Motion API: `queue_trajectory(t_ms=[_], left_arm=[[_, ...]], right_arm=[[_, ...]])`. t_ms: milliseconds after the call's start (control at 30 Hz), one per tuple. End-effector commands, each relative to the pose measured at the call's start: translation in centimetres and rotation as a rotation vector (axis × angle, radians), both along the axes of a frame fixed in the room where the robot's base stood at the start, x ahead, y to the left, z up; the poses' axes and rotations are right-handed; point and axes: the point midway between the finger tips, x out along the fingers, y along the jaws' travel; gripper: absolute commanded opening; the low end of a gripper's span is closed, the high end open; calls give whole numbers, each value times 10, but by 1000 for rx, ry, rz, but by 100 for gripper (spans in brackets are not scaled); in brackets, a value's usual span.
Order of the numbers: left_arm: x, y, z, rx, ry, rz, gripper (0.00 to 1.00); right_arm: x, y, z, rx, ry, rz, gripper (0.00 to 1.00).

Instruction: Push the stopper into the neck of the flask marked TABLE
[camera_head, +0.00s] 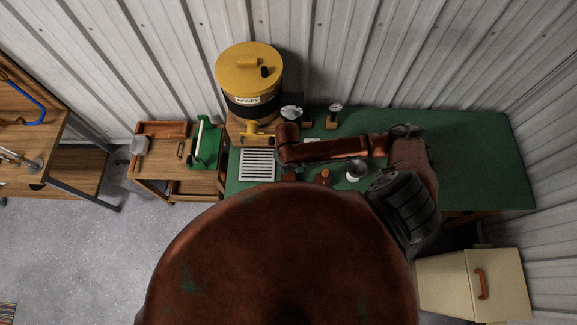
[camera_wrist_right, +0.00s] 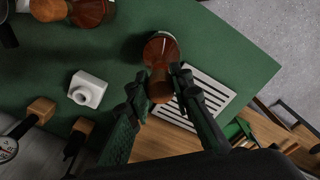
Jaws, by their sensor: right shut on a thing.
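My right gripper (camera_wrist_right: 157,84) is shut on a brown stopper (camera_wrist_right: 160,90) in the right wrist view. An amber-brown flask (camera_wrist_right: 161,48) lies directly beyond the stopper, in line with it. I cannot tell whether the stopper sits in the neck or only above it. A second amber flask (camera_wrist_right: 88,10) with a brown stopper (camera_wrist_right: 48,9) is at the top left of that view. No TABLE marking can be read. In the head view an amber flask (camera_head: 325,176) stands on the green bench; my right arm hides most of the gripper area. My left gripper is not in view.
A white slatted tray (camera_head: 257,165) lies at the green bench's (camera_head: 475,160) left end, below a yellow honey tank (camera_head: 249,72). A white block with a round opening (camera_wrist_right: 87,89) and a dial on a wooden block (camera_wrist_right: 8,148) are nearby. The bench's right part is clear.

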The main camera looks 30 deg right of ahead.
Motion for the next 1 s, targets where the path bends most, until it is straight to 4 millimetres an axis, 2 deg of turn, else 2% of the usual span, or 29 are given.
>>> queue_trajectory(t_ms=[600, 1000], left_arm=[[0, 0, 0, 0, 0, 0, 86], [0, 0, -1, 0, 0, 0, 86]], right_arm=[[0, 0, 0, 0, 0, 0, 8], [0, 0, -7, 0, 0, 0, 8]])
